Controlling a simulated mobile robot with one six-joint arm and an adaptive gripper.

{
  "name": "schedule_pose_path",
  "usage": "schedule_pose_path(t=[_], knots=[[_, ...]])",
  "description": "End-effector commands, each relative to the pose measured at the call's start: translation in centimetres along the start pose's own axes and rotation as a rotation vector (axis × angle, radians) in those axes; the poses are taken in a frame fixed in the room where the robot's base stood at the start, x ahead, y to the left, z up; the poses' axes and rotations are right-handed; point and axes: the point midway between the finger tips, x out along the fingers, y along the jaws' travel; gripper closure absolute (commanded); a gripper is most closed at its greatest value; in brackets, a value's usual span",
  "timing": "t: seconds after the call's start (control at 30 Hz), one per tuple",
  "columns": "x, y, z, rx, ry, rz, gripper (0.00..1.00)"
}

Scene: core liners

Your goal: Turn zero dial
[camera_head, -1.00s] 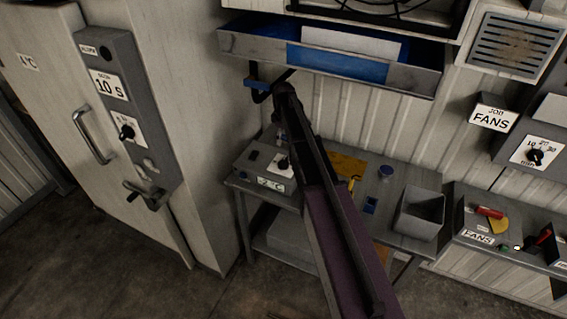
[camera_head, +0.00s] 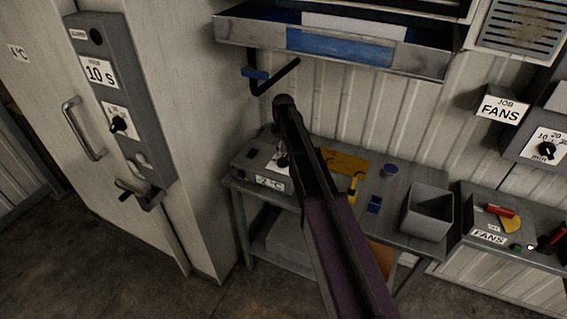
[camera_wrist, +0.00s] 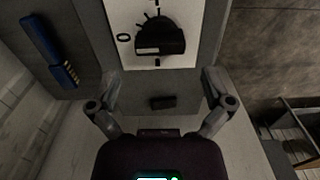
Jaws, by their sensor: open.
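The zero dial is a black knob (camera_wrist: 160,38) on a white plate, with a "0" printed beside it, at the top middle of the wrist view. In the head view its grey box (camera_head: 250,180), labelled "-2 °C", stands at the left end of the workbench, with the knob partly hidden by my arm. My gripper (camera_wrist: 162,88) is open and empty in the wrist view. Its two fingers stand apart, below the knob in the picture, and do not appear to touch it. The head view does not show the fingertips clearly.
A shelf tray (camera_head: 240,31) hangs above. A tall cabinet (camera_head: 193,130) stands at the left. A blue object (camera_wrist: 50,52) lies left in the wrist view.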

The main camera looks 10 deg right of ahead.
Motion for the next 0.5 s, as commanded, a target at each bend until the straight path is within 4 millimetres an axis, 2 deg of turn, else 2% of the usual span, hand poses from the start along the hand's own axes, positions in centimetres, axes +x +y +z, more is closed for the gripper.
schedule_pose_path(t=[0.03,0.5], knots=[[0.8,0.0,0.0,0.0,0.0,0.0,0.0],[4.2,0.0,-0.1,-0.001,0.0,0.0,0.0]])
